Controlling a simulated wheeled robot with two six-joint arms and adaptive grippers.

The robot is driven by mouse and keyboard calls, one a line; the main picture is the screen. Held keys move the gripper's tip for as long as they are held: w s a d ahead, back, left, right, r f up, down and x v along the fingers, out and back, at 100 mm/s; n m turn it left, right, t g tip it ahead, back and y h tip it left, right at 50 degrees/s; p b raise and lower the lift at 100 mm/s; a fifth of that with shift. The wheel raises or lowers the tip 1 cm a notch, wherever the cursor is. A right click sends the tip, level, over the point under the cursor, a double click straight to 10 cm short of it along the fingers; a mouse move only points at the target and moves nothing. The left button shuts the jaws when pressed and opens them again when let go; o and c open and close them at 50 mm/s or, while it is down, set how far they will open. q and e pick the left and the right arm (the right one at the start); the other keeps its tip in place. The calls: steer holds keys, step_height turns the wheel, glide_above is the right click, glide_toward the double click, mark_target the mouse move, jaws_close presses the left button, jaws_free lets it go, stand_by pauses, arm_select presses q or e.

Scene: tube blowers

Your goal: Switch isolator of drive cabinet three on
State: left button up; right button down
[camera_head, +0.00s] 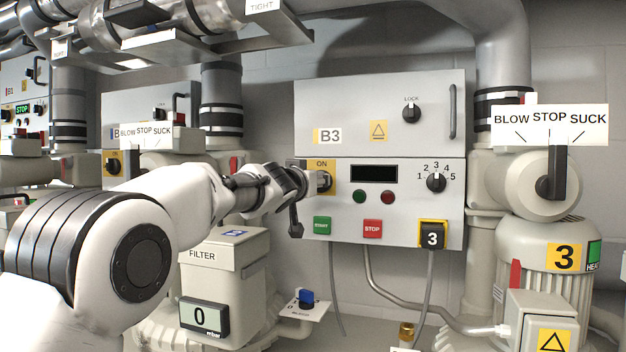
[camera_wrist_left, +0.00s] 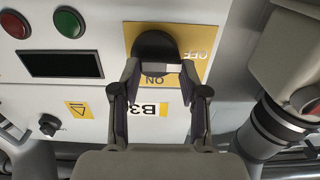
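Drive cabinet three, labelled B3 (camera_head: 330,136), is grey and fixed to the wall in the middle of the head view. Its isolator knob (camera_head: 324,181) sits on a yellow plate with ON above it. In the left wrist view, where the lettering is upside down, the dark round knob (camera_wrist_left: 154,46) shows with OFF beside it and ON below it. My left gripper (camera_head: 302,183) is at the knob, with its two fingertips (camera_wrist_left: 160,70) on either side of it. Whether they press on it is unclear, and the handle's exact direction is partly hidden. My right gripper is not in view.
Start button (camera_head: 322,225), stop button (camera_head: 373,228) and a rotary selector (camera_head: 436,182) sit on the same cabinet front. A filter box (camera_head: 222,262) stands below my left arm. A blow-stop-suck valve (camera_head: 540,185) and motor 3 (camera_head: 563,257) stand at the right.

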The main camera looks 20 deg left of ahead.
arm_select(q)
steer(key=shift+c, duration=1.3)
steer(key=shift+m, duration=0.5)
steer(key=m, duration=1.1)
steer(key=d+m, duration=0.1)
steer(key=m, duration=0.4)
steer(key=shift+r+m, duration=0.35)
steer(key=shift+m, duration=0.05)
